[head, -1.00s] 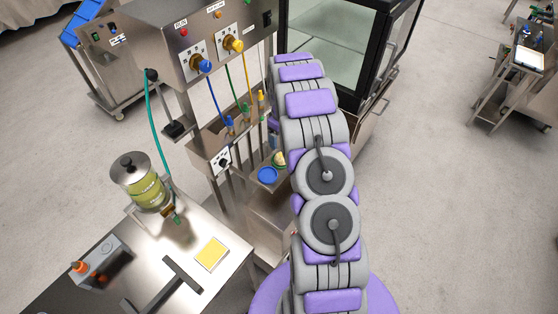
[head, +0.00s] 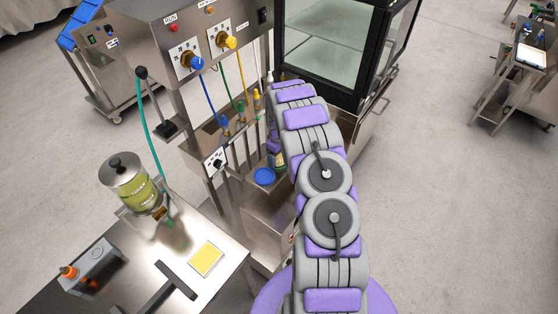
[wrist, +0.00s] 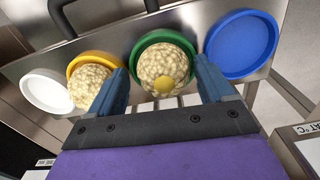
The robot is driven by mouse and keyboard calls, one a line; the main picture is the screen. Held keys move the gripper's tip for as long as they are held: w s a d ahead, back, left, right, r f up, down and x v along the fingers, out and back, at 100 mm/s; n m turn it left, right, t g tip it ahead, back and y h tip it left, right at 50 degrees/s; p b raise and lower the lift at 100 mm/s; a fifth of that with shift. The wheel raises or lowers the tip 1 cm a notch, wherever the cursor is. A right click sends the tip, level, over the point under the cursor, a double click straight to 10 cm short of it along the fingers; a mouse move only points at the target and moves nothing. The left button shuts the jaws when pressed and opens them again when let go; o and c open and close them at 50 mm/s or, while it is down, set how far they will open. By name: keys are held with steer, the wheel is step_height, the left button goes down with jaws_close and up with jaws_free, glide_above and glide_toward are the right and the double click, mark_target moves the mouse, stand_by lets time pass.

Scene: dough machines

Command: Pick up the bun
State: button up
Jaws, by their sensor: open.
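In the wrist view, a round, pale, speckled bun (wrist: 166,62) with a yellow spot sits in a green dish (wrist: 142,44). My gripper (wrist: 163,80) is open, its two blue-grey fingers to the left and right of this bun's near part. I cannot tell whether either finger touches it. A second speckled bun (wrist: 88,84) sits in a yellow dish (wrist: 84,57), just left of the left finger. In the head view my arm hides both buns, and my fingers are not clearly seen there.
An empty blue dish (wrist: 242,45) lies right of the green one; it also shows in the head view (head: 263,176). An empty white dish (wrist: 47,91) lies at the far left. A steel machine (head: 205,50) with knobs and hoses stands left of my arm, a glass-sided cabinet (head: 335,45) beyond it.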

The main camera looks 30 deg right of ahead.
steer(key=shift+a, duration=0.3)
steer(key=c, duration=0.4)
steer(key=shift+d, duration=0.15)
steer(key=c, duration=0.8)
steer(key=shift+o, duration=0.2)
